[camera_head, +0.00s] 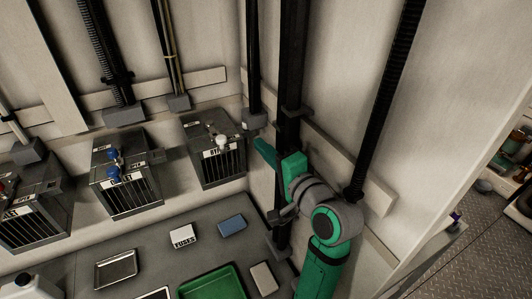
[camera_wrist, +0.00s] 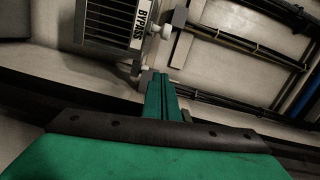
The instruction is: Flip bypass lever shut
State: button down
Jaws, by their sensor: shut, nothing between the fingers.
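The bypass box (camera_head: 222,168) is a grey louvred unit on the wall ledge, right of two similar boxes. Its white-knobbed lever (camera_head: 220,141) is on the top, near the label. In the wrist view the box (camera_wrist: 108,28) is at the upper left, turned sideways, with its BYPASS label and a white knob (camera_wrist: 166,32) at its right edge. My gripper (camera_head: 262,150) is green, shut and empty, to the right of the box and apart from the knob. In the wrist view its fingers (camera_wrist: 160,82) are together, below the knob. The lever's exact angle is hard to tell.
Another box (camera_head: 125,180) has blue knobs. A dark vertical pipe (camera_head: 290,60) stands close behind my gripper. A green tray (camera_head: 212,283), a white fuses box (camera_head: 183,236) and a blue box (camera_head: 232,225) lie on the grey bench below. Space above the bypass box's front is clear.

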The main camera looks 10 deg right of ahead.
jog(key=w+a, duration=0.4)
jog(key=a, duration=0.2)
jog(key=shift+a+f, duration=0.2)
jog(key=shift+f, duration=0.2)
jog(key=shift+w, duration=0.25)
